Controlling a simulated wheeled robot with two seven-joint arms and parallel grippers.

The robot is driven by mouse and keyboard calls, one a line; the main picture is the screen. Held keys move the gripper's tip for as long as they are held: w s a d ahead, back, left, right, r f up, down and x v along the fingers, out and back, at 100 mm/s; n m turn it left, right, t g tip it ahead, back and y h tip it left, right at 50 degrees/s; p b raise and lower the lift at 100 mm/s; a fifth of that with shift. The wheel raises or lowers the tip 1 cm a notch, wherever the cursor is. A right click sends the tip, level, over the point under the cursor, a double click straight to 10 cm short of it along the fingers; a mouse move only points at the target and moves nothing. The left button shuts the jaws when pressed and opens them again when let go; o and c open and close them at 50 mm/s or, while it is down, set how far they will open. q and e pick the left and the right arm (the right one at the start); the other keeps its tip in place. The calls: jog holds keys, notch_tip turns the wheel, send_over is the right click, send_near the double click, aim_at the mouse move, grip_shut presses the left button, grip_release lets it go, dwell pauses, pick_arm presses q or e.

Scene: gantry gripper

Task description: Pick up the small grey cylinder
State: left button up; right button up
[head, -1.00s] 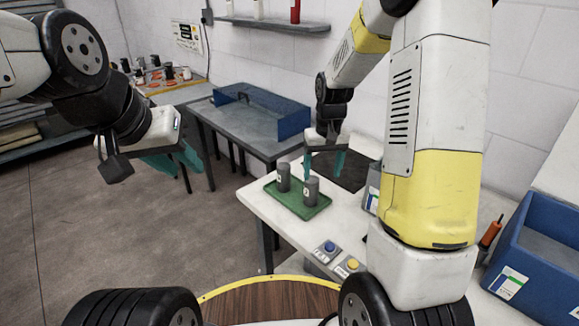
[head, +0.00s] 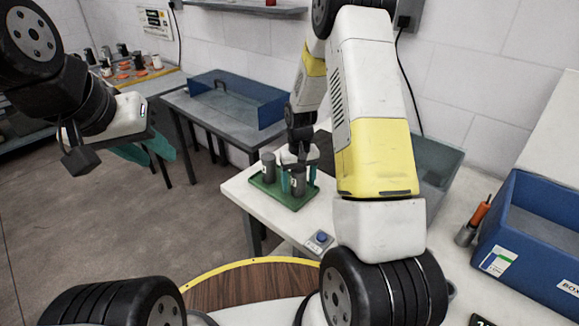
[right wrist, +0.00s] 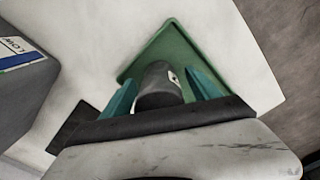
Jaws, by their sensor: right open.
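Two grey cylinders stand upright on a green tray (head: 292,203) on the white table: one at the left (head: 268,167) and one nearer to me at the right (head: 298,184). They look alike in size here. My right gripper (head: 298,178) is open, with its teal fingers on either side of the nearer cylinder. In the right wrist view that cylinder (right wrist: 158,82) stands between the spread fingers (right wrist: 160,92); finger contact cannot be told. The other cylinder does not show there. My left gripper (head: 147,150) hangs open and empty at the left, away from the table.
A blue button box (head: 319,241) sits on the white table in front of the tray. A blue bin (head: 540,240) and an orange-handled tool (head: 478,216) are at the right.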

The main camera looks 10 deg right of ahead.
grip_shut()
dwell(0.3)
jog(key=shift+r, duration=0.1)
